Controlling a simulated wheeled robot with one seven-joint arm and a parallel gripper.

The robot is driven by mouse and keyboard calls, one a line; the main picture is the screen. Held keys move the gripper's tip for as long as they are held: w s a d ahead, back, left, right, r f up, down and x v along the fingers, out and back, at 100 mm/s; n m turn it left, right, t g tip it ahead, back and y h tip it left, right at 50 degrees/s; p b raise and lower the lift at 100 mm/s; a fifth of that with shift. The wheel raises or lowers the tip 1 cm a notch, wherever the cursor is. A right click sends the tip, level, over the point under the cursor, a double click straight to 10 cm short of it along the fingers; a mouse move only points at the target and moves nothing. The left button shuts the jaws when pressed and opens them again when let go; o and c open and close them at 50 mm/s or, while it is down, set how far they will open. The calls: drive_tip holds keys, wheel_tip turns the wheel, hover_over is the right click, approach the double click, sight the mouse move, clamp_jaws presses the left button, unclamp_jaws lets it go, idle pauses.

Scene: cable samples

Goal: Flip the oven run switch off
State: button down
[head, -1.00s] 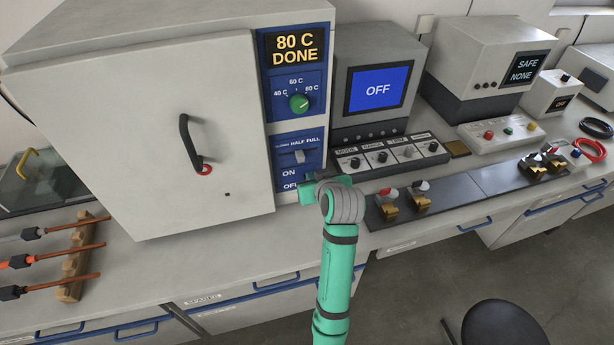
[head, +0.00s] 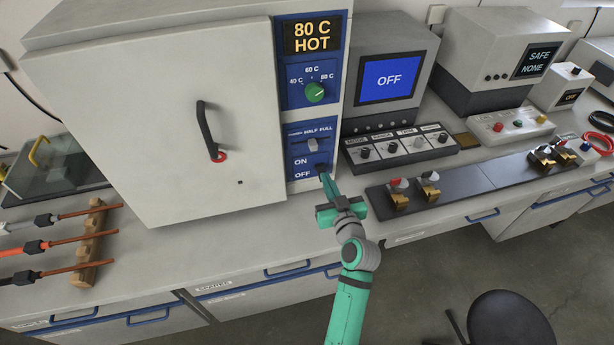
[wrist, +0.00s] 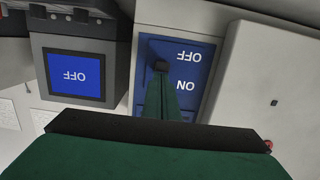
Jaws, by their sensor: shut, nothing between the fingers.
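The oven (head: 165,120) stands at the left with its door closed. Its display (head: 312,36) reads "80 C HOT". The run switch panel (head: 301,168) is low on its blue strip, with ON above OFF; the panel also shows in the wrist view (wrist: 205,75), upside down. My gripper (head: 324,179) is shut and empty, its fingertips at the right side of this panel. In the wrist view the fingertips (wrist: 161,68) lie over the panel beside the ON and OFF labels. The switch lever is mostly hidden behind them, so its position and any contact cannot be told.
A green temperature dial (head: 315,92) and a grey slider (head: 311,145) sit above the switch. A monitor reading OFF (head: 390,78) and a knob box (head: 402,149) stand to the right. A dark rail with brass clamps (head: 470,182) lies along the bench front.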

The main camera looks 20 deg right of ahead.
drive_tip(key=shift+f, duration=0.3)
drive_tip(key=s+a+r, duration=0.1)
drive_tip(key=s+r, duration=0.1)
drive_tip(key=s, duration=0.9)
drive_tip(key=shift+s+a+r, duration=0.15)
drive_tip(key=shift+a+r, duration=0.05)
drive_tip(key=shift+r, duration=0.1)
drive_tip(key=shift+d, duration=0.1)
